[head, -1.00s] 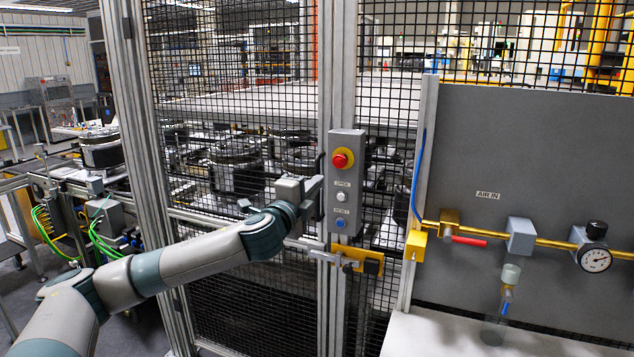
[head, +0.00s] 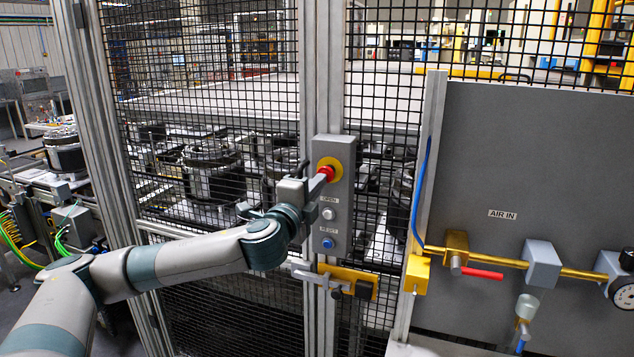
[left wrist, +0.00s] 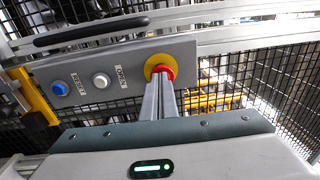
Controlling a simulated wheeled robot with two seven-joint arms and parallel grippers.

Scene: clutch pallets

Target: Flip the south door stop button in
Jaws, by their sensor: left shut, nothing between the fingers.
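The door stop button is a red mushroom button (head: 326,172) on a yellow disc, at the top of a grey control box (head: 334,244) on the door post. It also shows in the left wrist view (left wrist: 161,71). My left gripper (head: 322,180) is shut and empty, its fingertips at the button's face. They overlap its lower edge in the left wrist view (left wrist: 166,82), and appear to touch it; I cannot tell how far the button is pressed. Below it on the box are a white OPEN button (head: 328,214) and a blue RESET button (head: 327,243). My right gripper is not in view.
A black mesh fence (head: 220,60) with metal posts surrounds the box. A yellow latch (head: 350,277) sits just below it. A grey AIR IN panel (head: 540,160) with a brass pipe and red-handled valve stands at the right.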

